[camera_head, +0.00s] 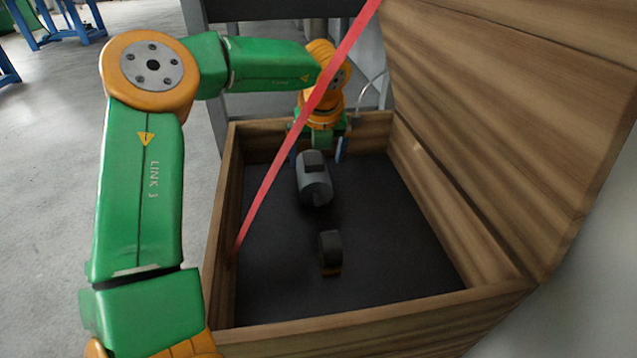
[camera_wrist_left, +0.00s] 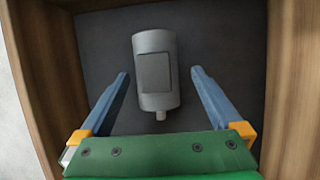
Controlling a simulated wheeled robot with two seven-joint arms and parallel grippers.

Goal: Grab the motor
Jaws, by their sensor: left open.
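The motor (camera_head: 316,185) is a grey cylinder with a dark box on its side and a short shaft. It lies on the dark floor of the wooden box, toward the back. In the left wrist view the motor (camera_wrist_left: 155,70) lies ahead of the fingers, centred between them, its shaft pointing toward the gripper. My left gripper (camera_head: 318,150) reaches down into the box at the back, by the motor's far end. In the left wrist view my left gripper (camera_wrist_left: 160,82) is open, with blue fingers either side and nothing held. My right gripper is not in view.
A dark round part with a yellowish base (camera_head: 330,252) stands nearer in the box. The wooden box (camera_head: 400,312) has walls all round and a raised lid (camera_head: 530,110) at the right. A red strap (camera_head: 300,125) runs diagonally from the left wall to the top.

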